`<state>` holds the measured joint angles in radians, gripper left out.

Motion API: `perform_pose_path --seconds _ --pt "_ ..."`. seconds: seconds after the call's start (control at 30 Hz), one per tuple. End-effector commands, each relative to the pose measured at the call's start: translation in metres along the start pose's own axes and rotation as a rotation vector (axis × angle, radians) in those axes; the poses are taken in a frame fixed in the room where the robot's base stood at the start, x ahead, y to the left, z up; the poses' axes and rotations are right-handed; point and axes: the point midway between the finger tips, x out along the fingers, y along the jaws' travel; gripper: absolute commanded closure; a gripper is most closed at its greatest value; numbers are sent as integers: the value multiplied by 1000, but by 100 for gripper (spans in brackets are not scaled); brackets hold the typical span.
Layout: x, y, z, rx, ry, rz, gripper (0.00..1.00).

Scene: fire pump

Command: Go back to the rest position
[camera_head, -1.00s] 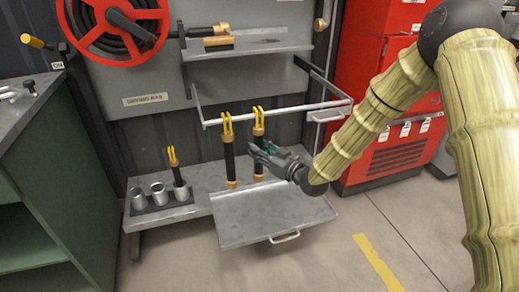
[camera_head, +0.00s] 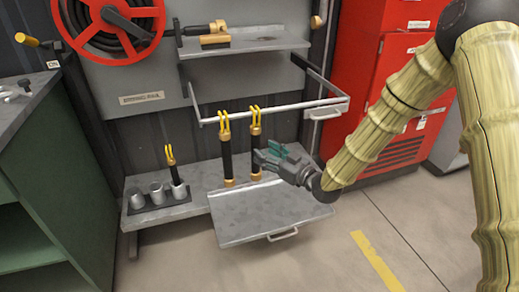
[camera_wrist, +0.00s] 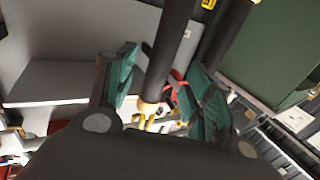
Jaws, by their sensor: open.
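My gripper (camera_head: 268,156) is open, with green finger pads, in front of the rack and above the pull-out tray (camera_head: 262,222).
A metal rail frame (camera_head: 275,112) runs around the upper part of the tools. A shelf (camera_head: 245,48) and a red hose reel (camera_head: 110,20) are above. A green cabinet (camera_head: 50,190) stands left, a red cabinet (camera_head: 385,75) right. The floor in front is clear.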

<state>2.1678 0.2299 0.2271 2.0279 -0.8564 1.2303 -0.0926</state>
Motion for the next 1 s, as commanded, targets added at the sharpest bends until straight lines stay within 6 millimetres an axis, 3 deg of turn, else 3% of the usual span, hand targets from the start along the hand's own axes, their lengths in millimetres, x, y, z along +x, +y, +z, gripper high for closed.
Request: perform_pose_path --seconds 0.3,0.67,0.77,0.83,1.0 --pt "-52 0 -1 1 1 1 48" --pt "-70 -1 3 5 -7 3 48" --pt "-75 -4 24 31 -55 20 48" --pt "-84 -8 50 66 -119 46 48" --pt "-120 -27 134 180 -340 135 48"
